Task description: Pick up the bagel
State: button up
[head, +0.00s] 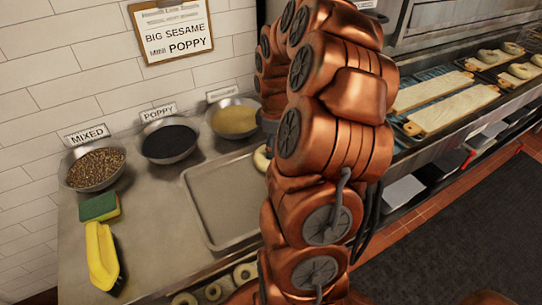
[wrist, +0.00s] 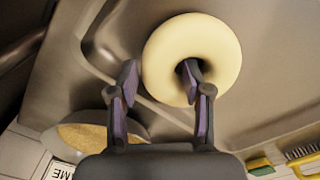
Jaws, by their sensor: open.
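The plain, pale bagel (wrist: 218,38) lies on the metal tray (head: 213,205). In the head view only a sliver of the bagel (head: 262,158) shows, as my arm covers the rest. In the wrist view my gripper (wrist: 159,74) is open at the bagel, its fingers on either side of the ring's near-left part. The left fingertip is just outside the ring, and the right fingertip appears at the hole. I cannot tell how deep it reaches or whether either finger touches.
Bowls of mixed seeds (head: 96,168), poppy (head: 170,142) and sesame (head: 235,120) stand along the wall. A sponge (head: 100,207) and yellow-handled brush (head: 101,255) lie at left. Several bagels (head: 245,272) sit below the counter's front edge. Boards (head: 455,108) lie at right.

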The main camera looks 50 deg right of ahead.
jog(key=shift+f, duration=0.1)
jog(key=shift+c, duration=0.4)
jog(key=c, duration=0.7)
jog(key=shift+c, duration=0.2)
jog(key=shift+r+b, duration=0.55)
jog(key=shift+r, duration=0.65)
jog(key=shift+s+r, duration=0.15)
jog(key=shift+r, duration=0.45)
jog(key=s+a+b, duration=0.1)
jog(key=s+a, duration=0.2)
jog(key=s, duration=0.1)
jog(key=s+a+r+b, duration=0.1)
jog(key=s+a, duration=0.3)
jog(key=s+a+b, duration=0.1)
jog(key=s+a, duration=0.2)
jog(key=s, duration=0.1)
jog(key=shift+a+r+b, duration=0.2)
jog(key=shift+r+b, duration=0.05)
jog(key=shift+b, duration=0.15)
jog(key=shift+w, duration=0.1)
